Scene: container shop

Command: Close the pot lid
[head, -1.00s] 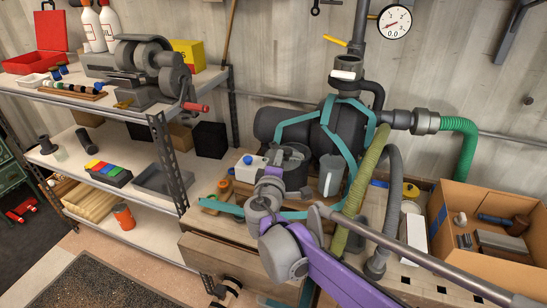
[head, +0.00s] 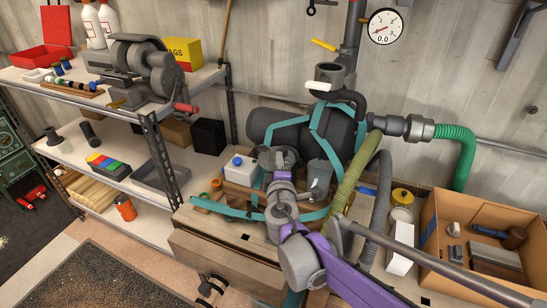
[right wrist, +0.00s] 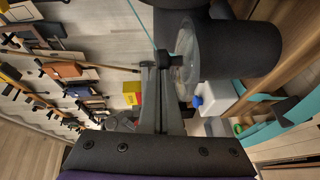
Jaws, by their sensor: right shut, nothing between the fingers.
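A large dark round-bodied pot (head: 338,132) stands in a teal frame on the bench. A grey, see-through-looking round part with a small dark knob, probably the lid (head: 319,176), is at its lower front in the head view. In the right wrist view this part (right wrist: 207,50) is just beyond my fingers, with a dark body to its right. My right gripper (head: 287,157) is shut and empty, left of this part. Its fingertips (right wrist: 164,68) appear close to the knob; I cannot tell whether they touch. The lid's seating is unclear. My left gripper is not in view.
A white bottle with a blue cap (head: 239,167) stands left of my right gripper. Hoses (head: 356,177) and a cardboard box (head: 440,245) of parts are on the right. A loaded shelf (head: 130,190) stands at the left.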

